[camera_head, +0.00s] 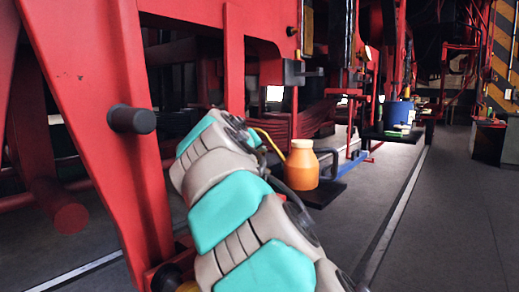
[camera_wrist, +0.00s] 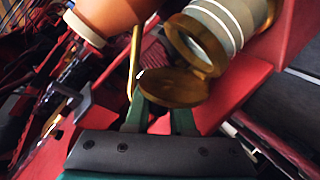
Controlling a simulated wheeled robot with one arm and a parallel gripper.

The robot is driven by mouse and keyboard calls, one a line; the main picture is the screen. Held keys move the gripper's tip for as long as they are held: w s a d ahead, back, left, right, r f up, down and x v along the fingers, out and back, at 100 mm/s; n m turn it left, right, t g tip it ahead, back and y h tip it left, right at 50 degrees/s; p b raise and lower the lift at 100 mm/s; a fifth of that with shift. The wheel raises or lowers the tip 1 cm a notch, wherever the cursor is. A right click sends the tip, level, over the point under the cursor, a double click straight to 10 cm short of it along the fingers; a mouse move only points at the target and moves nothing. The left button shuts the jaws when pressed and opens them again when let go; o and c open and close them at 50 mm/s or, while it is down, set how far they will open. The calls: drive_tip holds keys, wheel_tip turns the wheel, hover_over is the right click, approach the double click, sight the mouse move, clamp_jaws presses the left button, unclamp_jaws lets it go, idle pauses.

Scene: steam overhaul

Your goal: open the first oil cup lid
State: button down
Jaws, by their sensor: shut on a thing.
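In the wrist view, an oil cup (camera_wrist: 222,22) with a pale banded body and a brass rim enters from the top right. Its round brass lid (camera_wrist: 175,88) is hinged at the rim and stands swung away from the mouth, which shows as open. My gripper (camera_wrist: 160,108) has its two green fingers at the lid, shut on it; the exact contact is partly hidden behind the lid. In the head view, my arm covers the gripper, and the cup and lid cannot be made out.
An orange bottle (camera_head: 302,168) with a cream cap and yellow spout stands on a dark shelf beside my arm; its orange body (camera_wrist: 118,14) is near the cup. Red frame beams (camera_head: 105,100) stand close on the left. A blue bucket (camera_head: 397,113) is farther back.

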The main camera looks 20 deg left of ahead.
drive_tip(key=shift+w+a+n+g+h, duration=0.15)
drive_tip(key=shift+a+n+g+h, duration=0.2)
drive_tip(key=shift+n, duration=0.45)
drive_tip(key=shift+a+h, duration=0.1)
drive_tip(key=shift+h, duration=0.15)
idle(0.4)
drive_tip(key=c, duration=0.8)
unclamp_jaws()
drive_tip(key=shift+o, duration=0.2)
drive_tip(key=shift+d+r, duration=0.1)
drive_tip(key=shift+d, duration=0.15)
